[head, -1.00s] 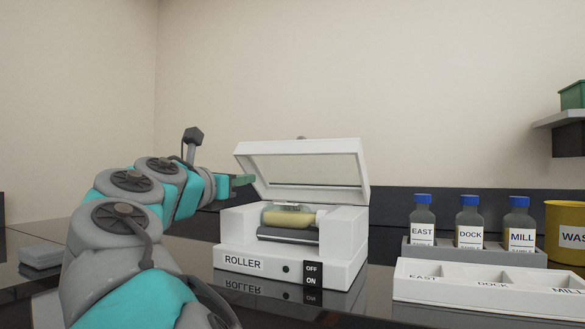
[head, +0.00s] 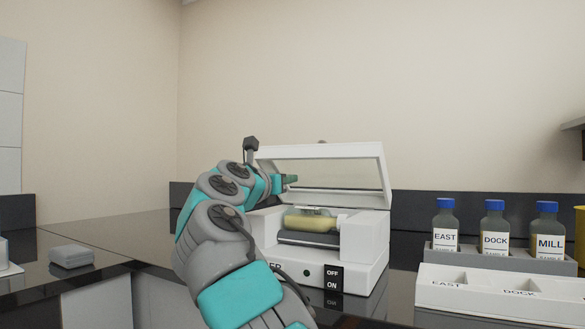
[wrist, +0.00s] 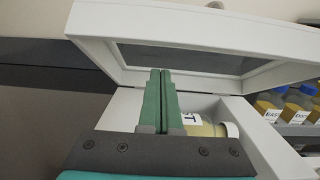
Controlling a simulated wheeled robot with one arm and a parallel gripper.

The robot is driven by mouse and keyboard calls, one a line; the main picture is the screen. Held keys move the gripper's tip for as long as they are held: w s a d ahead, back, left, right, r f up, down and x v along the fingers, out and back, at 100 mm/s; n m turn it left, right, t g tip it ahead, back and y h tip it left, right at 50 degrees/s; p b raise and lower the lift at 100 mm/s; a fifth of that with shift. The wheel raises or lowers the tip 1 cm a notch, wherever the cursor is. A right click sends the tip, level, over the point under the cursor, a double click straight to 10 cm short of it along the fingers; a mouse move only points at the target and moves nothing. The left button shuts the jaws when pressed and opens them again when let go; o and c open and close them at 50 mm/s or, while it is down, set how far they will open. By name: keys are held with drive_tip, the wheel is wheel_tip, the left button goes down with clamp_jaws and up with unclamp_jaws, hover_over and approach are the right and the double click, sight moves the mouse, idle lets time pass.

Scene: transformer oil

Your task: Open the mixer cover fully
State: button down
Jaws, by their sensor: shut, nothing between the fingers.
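The white mixer (head: 358,249), labelled as a roller, stands on the dark counter. Its cover (head: 370,151), a white frame with a clear window, is raised and tilted on the far side. The cover also fills the upper wrist view (wrist: 200,30). A bottle of yellow liquid (head: 310,222) lies on the rollers inside, and its white cap shows in the wrist view (wrist: 232,130). My gripper (head: 290,179) is shut and empty at the left side of the cover's opening. In the wrist view its green fingers (wrist: 158,75) overlap the cover's lower inner edge; I cannot tell whether they touch it.
Bottles labelled EAST (head: 445,228), DOCK (head: 494,230) and MILL (head: 548,232) stand in a grey rack at the right. A white sectioned tray (head: 470,300) lies in front of them. An ON/OFF switch (head: 333,279) is on the mixer's front.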

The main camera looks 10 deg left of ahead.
sight(300, 167)
drive_tip(key=shift+w+d+r+p, duration=0.1)
drive_tip(key=shift+w+r+p, duration=0.25)
drive_tip(key=shift+r, duration=0.35)
drive_tip(key=shift+w+r, duration=0.2)
drive_tip(key=shift+r, duration=0.15)
drive_tip(key=shift+w+d+r+p, duration=0.2)
drive_tip(key=shift+w+r+p, duration=0.05)
drive_tip(key=shift+w+p, duration=0.25)
drive_tip(key=shift+s+d, duration=0.1)
